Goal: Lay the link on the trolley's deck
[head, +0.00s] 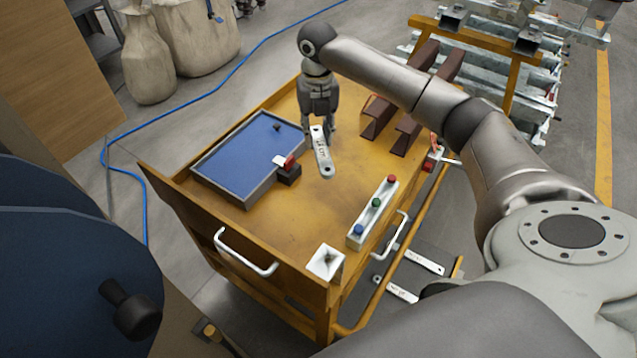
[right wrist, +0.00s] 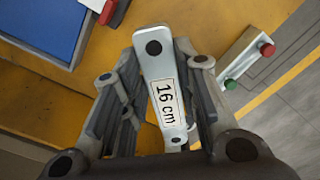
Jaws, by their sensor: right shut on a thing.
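The link is a flat silver bar with a hole at each end and a "16 cm" label. In the head view the link (head: 322,157) hangs from my right gripper (head: 320,128) over the yellow deck (head: 295,222) of the trolley, right of the blue tray. In the right wrist view the link (right wrist: 164,85) stands between the two fingers of the right gripper (right wrist: 155,110), which is shut on it. Whether its lower end touches the deck, I cannot tell. My left gripper is not in view.
A blue-lined tray (head: 212,181), a small dark block with a red-and-white top (head: 288,170), a strip with colored buttons (head: 359,241) and brown beams (head: 378,120) occupy the deck. More links (head: 425,262) lie on a lower shelf. The deck's middle front is clear.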

